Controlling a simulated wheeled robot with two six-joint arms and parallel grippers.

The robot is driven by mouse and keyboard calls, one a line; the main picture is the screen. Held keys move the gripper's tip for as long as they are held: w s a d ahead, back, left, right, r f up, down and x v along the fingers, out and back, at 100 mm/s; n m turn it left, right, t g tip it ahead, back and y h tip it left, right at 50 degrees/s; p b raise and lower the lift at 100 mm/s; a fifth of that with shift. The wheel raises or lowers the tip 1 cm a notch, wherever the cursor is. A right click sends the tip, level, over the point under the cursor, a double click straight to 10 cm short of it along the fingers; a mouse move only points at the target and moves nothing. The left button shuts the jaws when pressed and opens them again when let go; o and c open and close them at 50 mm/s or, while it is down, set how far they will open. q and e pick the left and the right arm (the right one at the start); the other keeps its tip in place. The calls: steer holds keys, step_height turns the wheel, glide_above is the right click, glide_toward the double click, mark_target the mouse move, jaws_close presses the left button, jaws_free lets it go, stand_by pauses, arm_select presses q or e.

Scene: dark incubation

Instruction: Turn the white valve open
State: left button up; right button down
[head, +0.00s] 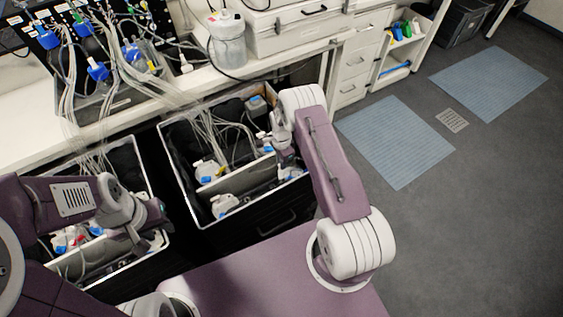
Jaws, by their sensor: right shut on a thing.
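My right gripper (284,158) reaches down into the right end of the middle open bin (196,222). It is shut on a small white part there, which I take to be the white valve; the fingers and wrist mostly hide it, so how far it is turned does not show. White fittings with blue parts (224,204) sit in the same bin, near the gripper and further left. My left gripper (158,216) is over the right side of the left bin (150,252). Its fingertips are too small and dark to tell open from shut.
Pale tubes (205,128) run into both bins from the bench (185,88) behind. A clear jar (227,42) and a white case (292,28) stand on the bench. Drawers (354,62) are at the back. The grey floor at right is open, with blue mats (395,140).

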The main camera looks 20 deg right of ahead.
steer(key=n+b, duration=0.1)
steer(key=n, duration=0.3)
steer(key=shift+b, duration=0.3)
steer(key=n+b, duration=0.1)
steer(key=n, duration=0.4)
steer(key=shift+d, duration=0.1)
steer(key=n+b, duration=0.1)
steer(key=n, duration=0.3)
steer(key=shift+s+n, duration=0.1)
steer(key=shift+n, duration=0.3)
steer(key=shift+d+n, duration=0.1)
steer(key=shift+n, duration=1.8)
steer(key=c, duration=1.7)
jaws_free()
steer(key=shift+c, duration=0.2)
